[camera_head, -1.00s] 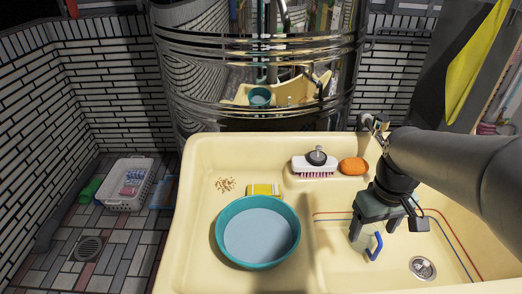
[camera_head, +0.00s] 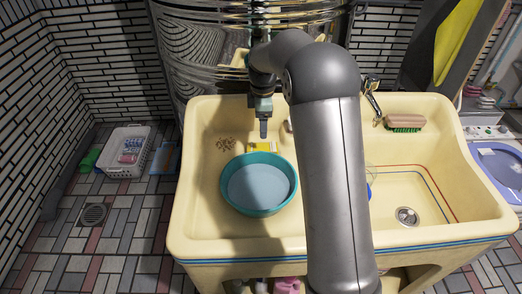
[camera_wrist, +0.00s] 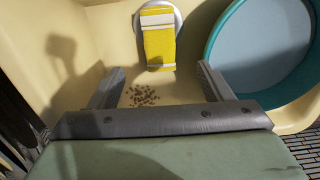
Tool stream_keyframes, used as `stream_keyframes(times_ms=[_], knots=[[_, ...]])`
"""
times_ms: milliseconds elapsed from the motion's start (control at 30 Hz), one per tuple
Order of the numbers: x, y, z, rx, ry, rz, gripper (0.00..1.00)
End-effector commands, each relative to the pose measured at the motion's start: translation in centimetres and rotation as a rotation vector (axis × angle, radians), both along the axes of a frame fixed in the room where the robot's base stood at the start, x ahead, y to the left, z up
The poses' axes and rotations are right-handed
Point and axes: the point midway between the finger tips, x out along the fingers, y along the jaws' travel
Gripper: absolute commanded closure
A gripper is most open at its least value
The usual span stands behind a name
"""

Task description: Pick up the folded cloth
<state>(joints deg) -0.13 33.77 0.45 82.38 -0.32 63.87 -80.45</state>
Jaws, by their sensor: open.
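The folded cloth (camera_head: 260,146) is yellow with white stripes and lies in the left part of the cream sink, just behind the teal basin. In the wrist view the cloth (camera_wrist: 159,45) is at the top centre, over a round white fitting. My gripper (camera_head: 264,132) is above and near the cloth, pointing down. In the wrist view its two fingers (camera_wrist: 160,73) are spread apart with nothing between them, and the cloth shows beyond the fingertips. The head view partly hides the cloth behind the gripper.
The teal basin (camera_head: 258,185) with bluish content is close in front of the cloth. Brown crumbs (camera_head: 226,143) lie left of it. A brush with green bristles (camera_head: 405,123) is on the right ledge. A white basket (camera_head: 125,152) stands on the floor at left.

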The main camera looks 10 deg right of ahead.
Motion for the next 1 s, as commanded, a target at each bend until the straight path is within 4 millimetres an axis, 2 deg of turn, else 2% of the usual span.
stream_keyframes(times_ms=[33,133,433,700,1000], knots=[[-0.1,0.0,-1.2,0.0,0.005,0.001,0.27],[0.0,0.1,-2.8,0.0,0.003,0.001,0.27],[0.0,0.0,-5.2,0.0,0.002,0.0,0.27],[0.0,-0.1,-9.0,0.0,0.002,-0.001,0.27],[0.1,-0.1,-9.6,0.001,0.0,-0.001,0.27]])
